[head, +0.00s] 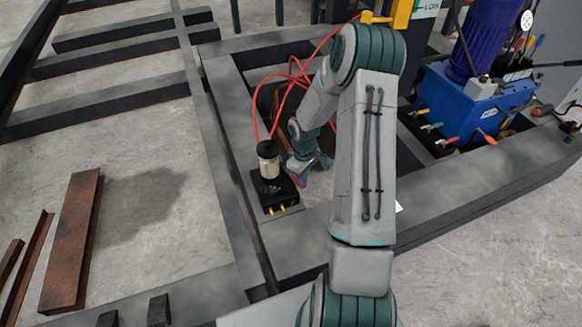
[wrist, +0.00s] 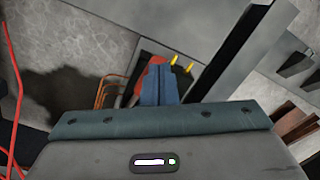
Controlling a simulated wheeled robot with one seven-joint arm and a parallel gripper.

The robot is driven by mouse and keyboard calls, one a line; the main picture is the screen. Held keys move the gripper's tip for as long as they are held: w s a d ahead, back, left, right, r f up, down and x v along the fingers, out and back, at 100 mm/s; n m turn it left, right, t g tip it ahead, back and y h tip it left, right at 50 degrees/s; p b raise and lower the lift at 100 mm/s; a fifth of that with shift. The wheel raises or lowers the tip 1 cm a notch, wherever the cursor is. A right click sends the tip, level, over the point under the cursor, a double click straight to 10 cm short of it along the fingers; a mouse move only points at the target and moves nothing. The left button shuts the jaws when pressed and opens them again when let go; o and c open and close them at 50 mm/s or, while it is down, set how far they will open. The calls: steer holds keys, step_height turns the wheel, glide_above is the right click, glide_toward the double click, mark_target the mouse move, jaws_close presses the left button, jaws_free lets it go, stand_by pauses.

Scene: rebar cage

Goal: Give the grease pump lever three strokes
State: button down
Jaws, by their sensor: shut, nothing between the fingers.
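A small red part, perhaps the lever's end (head: 300,179), shows between the pump and my fingers. In the wrist view my blue fingers (wrist: 159,88) are together and empty, close to a red piece (wrist: 157,60) and the yellow fittings (wrist: 175,61). I cannot tell whether they touch the lever.
Red hoses (head: 285,82) loop up behind the pump and past my arm. A blue hydraulic unit (head: 475,100) with coloured levers stands at right. Steel beams (head: 125,45) lie at upper left and a rusty plate (head: 72,240) at left. Concrete floor is bare between them.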

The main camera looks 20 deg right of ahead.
steer(key=shift+s+f, duration=0.25)
steer(key=shift+f, duration=0.2)
steer(key=shift+s+f+b, duration=0.35)
steer(key=shift+f+b, duration=0.15)
steer(key=shift+b, duration=0.05)
steer(key=shift+s+f+b, duration=0.3)
steer(key=shift+f+b, duration=0.15)
steer(key=shift+f, duration=0.3)
steer(key=shift+s+f+b, duration=0.3)
steer(key=shift+f+b, duration=0.15)
steer(key=shift+f, duration=0.1)
